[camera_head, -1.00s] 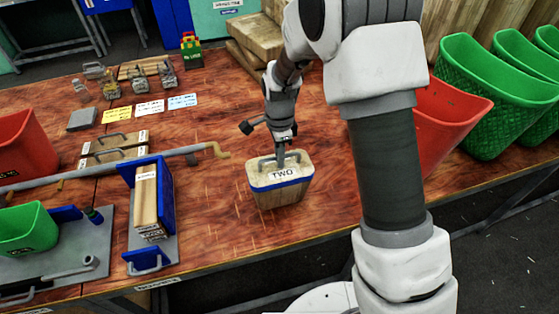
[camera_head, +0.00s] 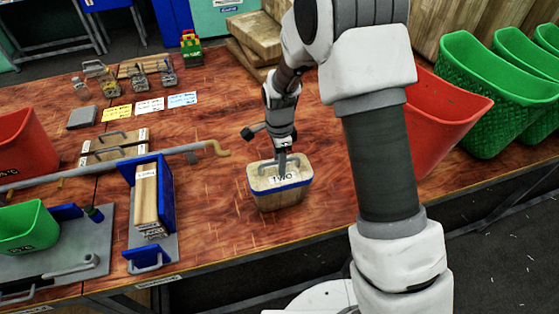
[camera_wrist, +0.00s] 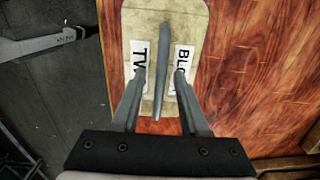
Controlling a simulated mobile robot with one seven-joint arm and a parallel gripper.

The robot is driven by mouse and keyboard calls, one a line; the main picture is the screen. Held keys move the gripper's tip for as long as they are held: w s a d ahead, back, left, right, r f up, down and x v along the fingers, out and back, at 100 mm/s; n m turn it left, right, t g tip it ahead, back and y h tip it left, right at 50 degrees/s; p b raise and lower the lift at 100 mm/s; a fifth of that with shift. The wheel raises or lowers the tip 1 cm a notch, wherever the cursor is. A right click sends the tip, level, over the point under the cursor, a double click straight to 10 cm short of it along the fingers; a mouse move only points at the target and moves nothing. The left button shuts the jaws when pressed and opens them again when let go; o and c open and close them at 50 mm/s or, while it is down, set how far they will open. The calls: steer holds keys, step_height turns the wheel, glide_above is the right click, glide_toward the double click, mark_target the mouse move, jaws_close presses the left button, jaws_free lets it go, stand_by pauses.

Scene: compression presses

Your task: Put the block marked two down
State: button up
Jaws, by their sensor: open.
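The block marked TWO (camera_head: 272,201) is pale wood with a blue band and a grey handle on top. It appears to stand upright on the wooden table, near its front edge. My gripper (camera_head: 283,165) is directly above it, fingers pointing down at the handle. In the wrist view, the block's top (camera_wrist: 150,18) shows labels reading "TW" and "BLO", partly covered by the fingers. The handle (camera_wrist: 163,60) runs between the two fingers of my gripper (camera_wrist: 160,75). The fingers are open, with a gap on each side of the handle.
A blue press frame (camera_head: 165,195) with wooden blocks stands to the left on the table (camera_head: 215,225). A long grey bar (camera_head: 110,164) lies behind it. A red bin (camera_head: 440,120) stands right, behind my arm. Bare table lies between the press and the block.

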steer(key=s+d+r+n+t, duration=0.1)
steer(key=s+d+r+n, duration=0.1)
steer(key=r, duration=0.8)
steer(key=s+d+r+n, duration=0.1)
steer(key=s+d+r, duration=0.1)
steer(key=r, duration=0.8)
steer(key=s+d+r+n+t, duration=0.1)
steer(key=s+d+r+n, duration=0.1)
steer(key=s, duration=0.4)
steer(key=s+d+r+n+t, duration=0.2)
steer(key=s+d+r+n, duration=0.1)
steer(key=s+n, duration=0.3)
steer(key=s+d+r+n+t, duration=0.1)
steer(key=s+d+r+n, duration=0.1)
steer(key=s, duration=0.4)
steer(key=shift+s+d+r+n+t, duration=0.35)
steer(key=shift+d+n, duration=0.55)
steer(key=shift+d, duration=0.4)
